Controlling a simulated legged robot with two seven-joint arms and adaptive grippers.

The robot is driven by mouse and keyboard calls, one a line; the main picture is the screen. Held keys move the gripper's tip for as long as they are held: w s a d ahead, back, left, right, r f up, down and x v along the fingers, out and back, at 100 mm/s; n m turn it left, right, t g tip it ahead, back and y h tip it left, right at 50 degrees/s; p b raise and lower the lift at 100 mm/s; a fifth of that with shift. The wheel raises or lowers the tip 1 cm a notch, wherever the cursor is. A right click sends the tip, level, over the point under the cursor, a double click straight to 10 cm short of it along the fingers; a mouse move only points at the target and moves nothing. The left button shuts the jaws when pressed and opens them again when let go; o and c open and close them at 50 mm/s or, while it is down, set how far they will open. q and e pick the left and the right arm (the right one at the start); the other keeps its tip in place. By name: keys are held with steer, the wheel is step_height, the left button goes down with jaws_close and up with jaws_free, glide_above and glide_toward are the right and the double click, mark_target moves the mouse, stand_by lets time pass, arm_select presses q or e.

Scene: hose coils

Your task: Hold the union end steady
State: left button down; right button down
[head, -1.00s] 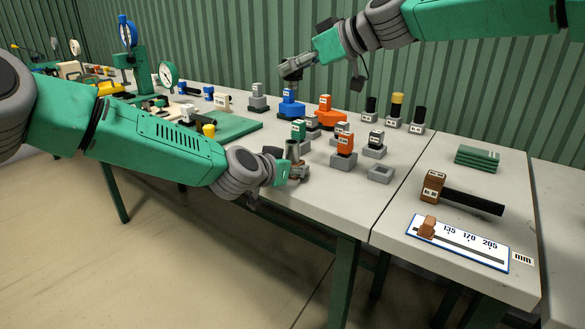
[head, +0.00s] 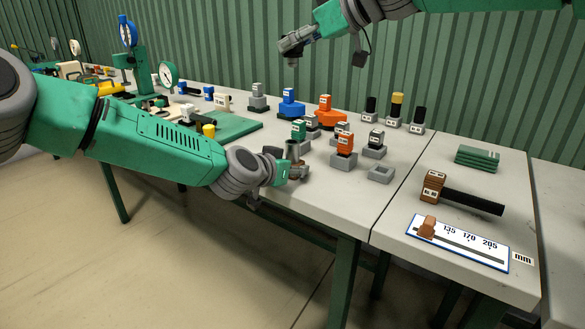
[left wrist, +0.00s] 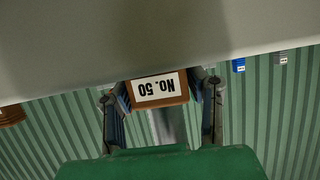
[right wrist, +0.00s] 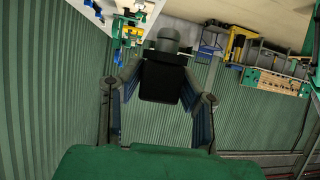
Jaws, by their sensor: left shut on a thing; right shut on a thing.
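My left gripper (head: 288,168) is at the front edge of the bench, shut on a brown block. In the left wrist view this brown block (left wrist: 158,91) sits between the fingers with a white label reading NO. 50. A grey cylinder (head: 293,149) stands at this gripper in the head view. My right gripper (head: 292,49) is raised above the back of the bench, shut on a dark piece. In the right wrist view this dark piece (right wrist: 161,82) has a grey rounded end. I cannot tell which held piece is the union end.
A blue fitting (head: 291,106) and an orange fitting (head: 327,120) stand below my right gripper. An orange-topped block (head: 344,157) and an empty grey socket (head: 380,174) are right of my left gripper.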

arm_select(q)
steer(key=c, duration=0.8)
jaws_free()
steer(key=shift+c, duration=0.2)
